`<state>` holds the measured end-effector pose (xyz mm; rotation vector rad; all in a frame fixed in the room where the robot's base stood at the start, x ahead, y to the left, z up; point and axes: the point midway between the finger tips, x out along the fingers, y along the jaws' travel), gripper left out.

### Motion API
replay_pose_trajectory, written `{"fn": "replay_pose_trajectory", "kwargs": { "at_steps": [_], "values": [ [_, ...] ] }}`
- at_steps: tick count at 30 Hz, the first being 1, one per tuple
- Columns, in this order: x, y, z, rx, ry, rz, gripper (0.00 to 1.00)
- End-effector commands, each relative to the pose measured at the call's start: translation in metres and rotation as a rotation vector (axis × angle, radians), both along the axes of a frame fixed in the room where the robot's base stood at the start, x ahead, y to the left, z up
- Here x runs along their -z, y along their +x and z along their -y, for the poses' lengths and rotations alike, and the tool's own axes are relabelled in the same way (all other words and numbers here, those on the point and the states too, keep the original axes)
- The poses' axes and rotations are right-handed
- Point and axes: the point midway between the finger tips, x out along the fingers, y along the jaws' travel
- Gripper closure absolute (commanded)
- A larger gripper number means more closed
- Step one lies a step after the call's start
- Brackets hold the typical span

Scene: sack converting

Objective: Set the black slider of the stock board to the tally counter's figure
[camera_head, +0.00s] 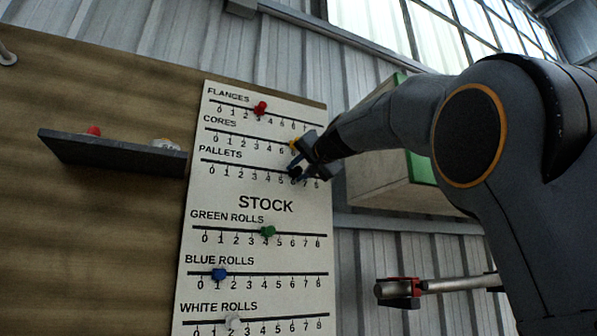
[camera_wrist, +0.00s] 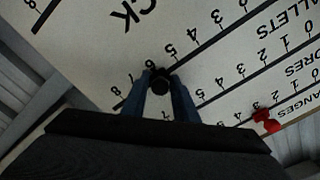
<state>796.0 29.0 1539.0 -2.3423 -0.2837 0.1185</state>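The white stock board (camera_head: 265,203) has several numbered scales running 0 to 8. The black slider (camera_head: 295,172) sits on the PALLETS scale at about 6. In the wrist view the black slider (camera_wrist: 160,81) is between the two blue fingers of my gripper (camera_wrist: 161,84), which close in on both sides of it, near the 6. In the head view my gripper (camera_head: 298,167) reaches the board from the right and partly covers the slider. A small pale object (camera_head: 166,145), perhaps the tally counter, is on the dark shelf; no figure is readable.
The dark shelf (camera_head: 110,157) juts out left of the board and holds a red object (camera_head: 94,130). The red slider (camera_head: 261,107) and yellow slider (camera_head: 294,146) are above; the green (camera_head: 268,231), blue (camera_head: 219,274) and white (camera_head: 232,322) sliders are below.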

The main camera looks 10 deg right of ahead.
Motion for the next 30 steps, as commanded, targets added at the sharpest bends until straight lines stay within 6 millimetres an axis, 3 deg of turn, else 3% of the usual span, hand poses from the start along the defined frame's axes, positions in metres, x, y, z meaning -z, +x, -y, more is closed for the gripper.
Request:
{"fn": "replay_pose_trajectory", "kwargs": {
  "at_steps": [13, 24, 30],
  "values": [
    [0.0, -0.005, 0.002, 0.002, 0.0, 0.001, 0.62],
    [0.0, -0.057, 0.015, 0.003, 0.0, 0.001, 0.62],
    [0.001, -0.073, 0.019, 0.001, 0.001, 0.0, 0.62]
  ]
}}
